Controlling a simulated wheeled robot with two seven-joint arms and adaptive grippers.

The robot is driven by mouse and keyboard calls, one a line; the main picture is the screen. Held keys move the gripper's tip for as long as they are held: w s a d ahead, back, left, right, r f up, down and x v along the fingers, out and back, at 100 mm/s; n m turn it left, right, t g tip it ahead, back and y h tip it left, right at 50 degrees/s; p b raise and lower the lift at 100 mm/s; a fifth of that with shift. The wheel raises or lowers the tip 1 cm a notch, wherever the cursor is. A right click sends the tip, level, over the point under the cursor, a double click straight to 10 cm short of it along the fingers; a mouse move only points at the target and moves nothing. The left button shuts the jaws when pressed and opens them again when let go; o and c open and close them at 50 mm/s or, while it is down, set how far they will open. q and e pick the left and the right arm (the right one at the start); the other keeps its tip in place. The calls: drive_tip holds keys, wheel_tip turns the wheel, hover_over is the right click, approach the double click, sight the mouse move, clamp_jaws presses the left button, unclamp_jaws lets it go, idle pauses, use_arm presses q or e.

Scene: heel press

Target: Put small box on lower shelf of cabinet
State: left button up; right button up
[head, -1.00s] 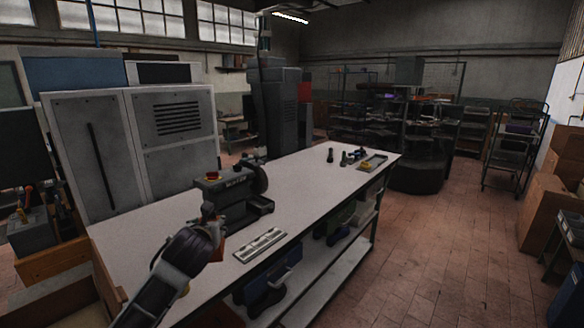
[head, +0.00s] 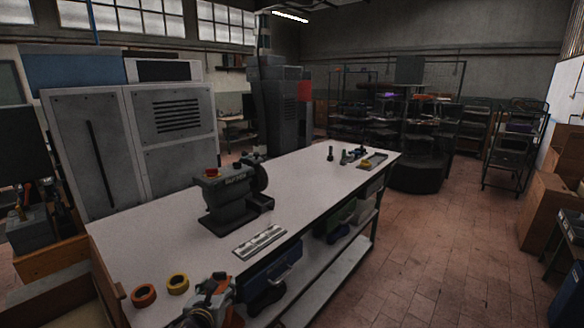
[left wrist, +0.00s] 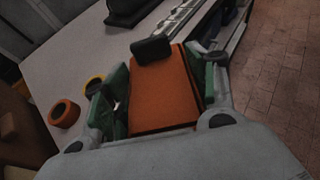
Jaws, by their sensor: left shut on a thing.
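My left gripper (head: 210,295) is low at the near edge of the white workbench, beside its front side. In the left wrist view it (left wrist: 163,92) is shut on a small orange box (left wrist: 165,98), with green finger pads against both sides. A dark block (left wrist: 152,50) shows at the box's far end; I cannot tell whether it belongs to it. The workbench (head: 130,240) has a lower shelf (head: 325,290) under its top. A grey cabinet (head: 95,150) with closed panels stands behind the bench. My right gripper is out of view.
An orange roll (head: 143,295) and a yellow roll (head: 178,284) lie on the bench. A dark machine (head: 228,198) and a metal strip (head: 260,241) are farther along. Blue bins (head: 275,275) hang under the top.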

use_arm(q)
drive_tip(key=s+a+f+b, duration=0.1)
drive_tip(key=s+f, duration=0.6)
drive_tip(key=f, duration=0.5)
drive_tip(key=shift+a, duration=0.15)
drive_tip(key=shift+s, duration=0.1)
idle(0.5)
idle(3.5)
idle(0.4)
drive_tip(key=shift+r, duration=0.1)
idle(0.5)
